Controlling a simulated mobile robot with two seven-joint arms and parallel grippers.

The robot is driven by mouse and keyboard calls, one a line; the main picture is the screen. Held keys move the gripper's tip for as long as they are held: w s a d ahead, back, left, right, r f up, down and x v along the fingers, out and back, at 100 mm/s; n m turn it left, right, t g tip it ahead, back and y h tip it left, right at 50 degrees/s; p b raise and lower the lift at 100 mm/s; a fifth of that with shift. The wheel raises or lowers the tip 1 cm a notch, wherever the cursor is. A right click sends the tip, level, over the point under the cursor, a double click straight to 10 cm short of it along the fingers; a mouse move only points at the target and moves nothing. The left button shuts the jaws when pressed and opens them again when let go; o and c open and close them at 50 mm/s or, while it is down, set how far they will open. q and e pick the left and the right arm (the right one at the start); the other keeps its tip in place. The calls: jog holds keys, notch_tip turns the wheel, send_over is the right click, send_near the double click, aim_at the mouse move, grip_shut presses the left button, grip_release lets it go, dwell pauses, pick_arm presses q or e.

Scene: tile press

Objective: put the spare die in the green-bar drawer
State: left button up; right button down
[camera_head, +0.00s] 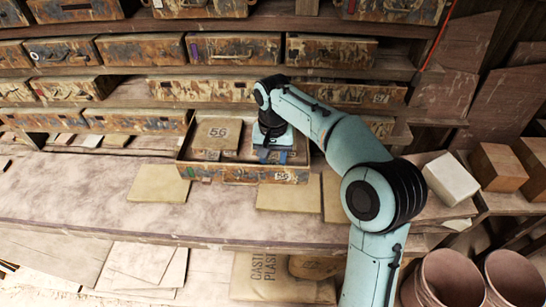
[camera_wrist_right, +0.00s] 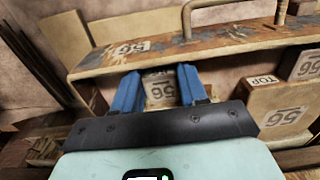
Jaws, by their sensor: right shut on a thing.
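An open drawer (camera_head: 240,174) with a worn, paint-flecked front and a "56" label stands pulled out over the bench. A small greenish mark shows low on its front, too small to be sure of. A tan block marked "56" (camera_head: 218,133) lies inside at the left. My right gripper (camera_head: 273,157) reaches down into the drawer's right part. In the right wrist view its blue fingers (camera_wrist_right: 158,90) are shut on a tan die marked "56" (camera_wrist_right: 159,88). The drawer's front (camera_wrist_right: 180,47) and handle show just beyond it. My left gripper is not in view.
Closed drawers (camera_head: 233,48) fill the shelves behind. Tan slabs (camera_head: 159,184) lie on the bench (camera_head: 80,200) around the open drawer. A white block (camera_head: 450,179) and brown blocks stand at the right. The bench's left front is clear.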

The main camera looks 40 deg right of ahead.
jog(key=c, duration=0.5)
grip_release()
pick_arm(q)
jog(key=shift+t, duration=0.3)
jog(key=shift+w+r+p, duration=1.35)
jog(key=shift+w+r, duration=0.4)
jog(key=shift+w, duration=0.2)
pick_arm(e)
jog(key=shift+r, duration=6.7)
